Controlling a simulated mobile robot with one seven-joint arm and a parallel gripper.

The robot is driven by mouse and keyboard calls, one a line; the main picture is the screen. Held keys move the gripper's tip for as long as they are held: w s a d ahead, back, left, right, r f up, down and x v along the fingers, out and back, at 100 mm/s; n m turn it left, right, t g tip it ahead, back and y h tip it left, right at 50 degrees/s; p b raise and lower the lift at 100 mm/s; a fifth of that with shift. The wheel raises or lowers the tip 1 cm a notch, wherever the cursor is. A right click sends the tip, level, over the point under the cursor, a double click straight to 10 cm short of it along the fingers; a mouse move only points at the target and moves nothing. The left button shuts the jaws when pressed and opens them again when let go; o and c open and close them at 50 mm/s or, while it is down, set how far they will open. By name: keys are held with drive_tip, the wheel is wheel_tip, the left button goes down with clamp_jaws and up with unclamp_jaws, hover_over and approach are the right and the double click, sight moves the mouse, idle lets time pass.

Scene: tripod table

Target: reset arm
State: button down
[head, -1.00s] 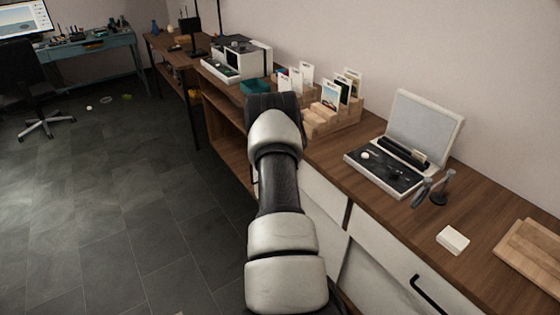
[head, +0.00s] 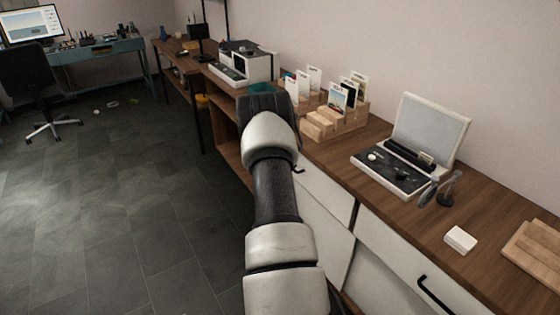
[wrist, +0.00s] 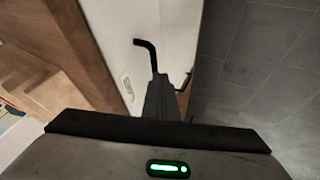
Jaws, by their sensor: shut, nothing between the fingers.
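My arm reaches forward from the bottom of the head view, in front of the wooden counter (head: 390,208). My gripper is hidden behind the arm there. In the wrist view, my gripper (wrist: 160,92) shows as dark fingers shut together, with nothing between them. Its fingers are in front of the white cabinet front (wrist: 125,65), near a black handle (wrist: 147,45); I cannot tell whether they touch it. The grey floor shows to the right in the wrist view.
On the counter are a wooden card holder (head: 326,124), an open case (head: 392,172), a small tripod (head: 447,190), a white block (head: 460,239) and wooden boards (head: 535,255). A white machine (head: 250,68) stands farther back. The tiled floor (head: 110,210) at left is mostly clear.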

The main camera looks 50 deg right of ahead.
drive_tip(key=v, duration=0.9)
drive_tip(key=shift+d+p, duration=0.25)
drive_tip(key=shift+p, duration=0.15)
drive_tip(key=shift+w+r, duration=0.1)
drive_tip(key=shift+r, duration=0.05)
drive_tip(key=a+r+t+y, duration=0.2)
drive_tip(key=a+r, duration=2)
drive_tip(key=a, duration=0.2)
drive_tip(key=s+a+r+n+y, duration=0.1)
drive_tip(key=s+a+r, duration=0.2)
drive_tip(key=a, duration=0.2)
drive_tip(key=s+a+r+y, duration=0.1)
drive_tip(key=s+a+r, duration=0.15)
drive_tip(key=a, duration=0.35)
drive_tip(key=s+a+n+y, duration=0.3)
drive_tip(key=s+a, duration=1.2)
drive_tip(key=s, duration=0.3)
wheel_tip(320, 180, up, 18)
drive_tip(key=s+p, duration=0.1)
drive_tip(key=p, duration=1.7)
drive_tip(key=shift+s+a+f, duration=0.15)
drive_tip(key=shift+s+a, duration=0.05)
drive_tip(key=shift+a, duration=0.05)
